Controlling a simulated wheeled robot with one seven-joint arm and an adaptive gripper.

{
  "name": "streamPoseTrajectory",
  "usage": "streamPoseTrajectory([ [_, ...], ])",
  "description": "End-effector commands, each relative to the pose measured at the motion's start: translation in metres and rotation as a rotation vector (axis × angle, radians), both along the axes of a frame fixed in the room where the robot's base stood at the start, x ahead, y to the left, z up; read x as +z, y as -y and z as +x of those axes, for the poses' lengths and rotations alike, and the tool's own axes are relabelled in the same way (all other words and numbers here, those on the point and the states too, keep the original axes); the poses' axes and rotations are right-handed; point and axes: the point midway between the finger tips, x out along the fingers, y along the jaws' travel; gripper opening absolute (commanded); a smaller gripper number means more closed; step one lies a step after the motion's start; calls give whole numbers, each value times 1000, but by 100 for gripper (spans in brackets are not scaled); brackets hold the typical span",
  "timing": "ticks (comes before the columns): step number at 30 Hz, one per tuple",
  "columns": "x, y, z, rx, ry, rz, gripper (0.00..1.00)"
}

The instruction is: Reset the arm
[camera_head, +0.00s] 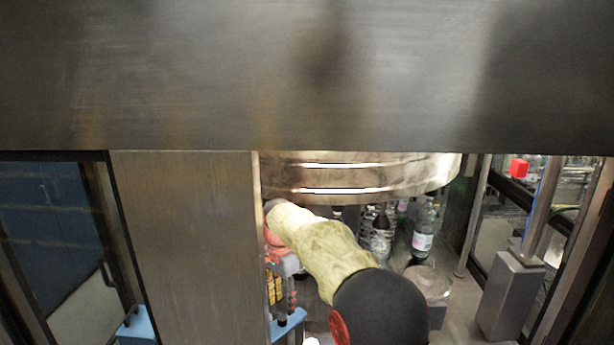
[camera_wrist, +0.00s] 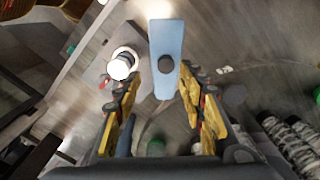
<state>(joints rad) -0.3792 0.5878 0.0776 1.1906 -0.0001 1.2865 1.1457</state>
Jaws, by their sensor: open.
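My arm, in a pale yellow sleeve with a black joint, reaches into the machine in the head view. My gripper (camera_head: 280,290) points down beside the metal column, partly hidden by it. In the wrist view my gripper (camera_wrist: 160,78) has its two yellow-padded fingers spread apart, with nothing held between them. A light blue plate (camera_wrist: 166,30) with a dark round knob (camera_wrist: 166,64) lies beyond and between the fingertips. It cannot be told whether the fingers touch it.
A metal column (camera_head: 185,240) stands left of my arm. A steel drum (camera_head: 370,175) hangs above it. Bottles (camera_head: 424,230) stand to the right, with a grey post block (camera_head: 512,295) farther right. A white round part (camera_wrist: 122,64) sits near the left finger.

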Motion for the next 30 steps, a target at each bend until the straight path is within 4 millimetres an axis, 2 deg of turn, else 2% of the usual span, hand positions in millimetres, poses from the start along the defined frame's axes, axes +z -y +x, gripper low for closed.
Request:
streamPoseTrajectory([
  [5,-10,27,-40,285,9,3,40],
  [11,-18,74,-96,557,49,4,40],
  [15,-25,109,-141,702,91,-4,40],
  [23,-50,166,-227,869,173,-36,40],
  [30,-89,209,-304,906,253,-79,40],
])
